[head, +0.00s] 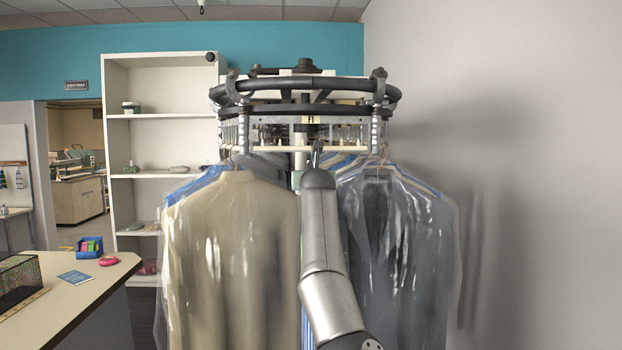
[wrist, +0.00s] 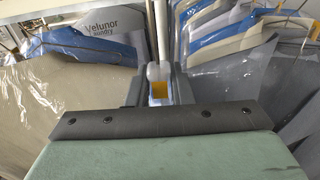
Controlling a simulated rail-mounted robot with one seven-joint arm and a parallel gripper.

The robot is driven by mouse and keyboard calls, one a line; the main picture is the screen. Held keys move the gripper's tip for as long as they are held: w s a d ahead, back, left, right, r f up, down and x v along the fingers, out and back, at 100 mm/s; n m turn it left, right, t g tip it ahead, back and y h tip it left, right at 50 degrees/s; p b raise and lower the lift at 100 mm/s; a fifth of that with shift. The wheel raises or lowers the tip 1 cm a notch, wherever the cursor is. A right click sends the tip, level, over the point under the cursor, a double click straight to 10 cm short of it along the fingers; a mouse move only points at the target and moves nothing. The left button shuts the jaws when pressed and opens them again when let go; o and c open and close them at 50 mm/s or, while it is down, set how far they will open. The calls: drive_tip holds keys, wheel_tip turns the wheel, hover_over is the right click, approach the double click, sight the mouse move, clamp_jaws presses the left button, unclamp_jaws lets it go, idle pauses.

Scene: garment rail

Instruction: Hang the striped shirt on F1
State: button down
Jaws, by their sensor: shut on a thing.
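The F1 label (head: 311,119) is on the front of the round garment rail, above a pale horizontal bar (head: 290,149). My gripper (head: 317,150) is raised just below the label, in the gap between two groups of bagged clothes. In the wrist view my gripper (wrist: 160,88) is shut around a small orange-yellow piece, which seems to be part of the shirt's hanger. A narrow blue-and-white strip, likely the striped shirt (head: 306,328), shows beside my arm in the head view. The rest of it is hidden behind my arm, and I cannot see the hook.
A beige bagged garment (head: 235,250) hangs close on the left and a dark bagged one (head: 385,235) close on the right. More hangers and bags crowd behind them. A white shelf (head: 125,150) and a counter (head: 70,300) stand at the left.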

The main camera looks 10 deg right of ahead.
drive_tip(key=shift+f, duration=0.3)
drive_tip(key=c, duration=1.2)
unclamp_jaws()
drive_tip(key=shift+s+f+b, duration=0.1)
drive_tip(key=shift+b, duration=0.3)
drive_tip(key=shift+s+f+b, duration=0.1)
drive_tip(key=shift+s+b, duration=0.15)
drive_tip(key=shift+b, duration=0.2)
drive_tip(key=s+a+b, duration=0.1)
drive_tip(key=s+b, duration=0.3)
drive_tip(key=s, duration=0.1)
drive_tip(key=s+b, duration=0.5)
drive_tip(key=s+a+b, duration=0.1)
drive_tip(key=s+b, duration=0.3)
drive_tip(key=s, duration=0.1)
drive_tip(key=shift+s+a+r, duration=0.1)
drive_tip(key=shift+a+r, duration=0.2)
drive_tip(key=shift+s+r+b, duration=0.2)
drive_tip(key=shift+s+b, duration=0.25)
drive_tip(key=shift+s, duration=0.25)
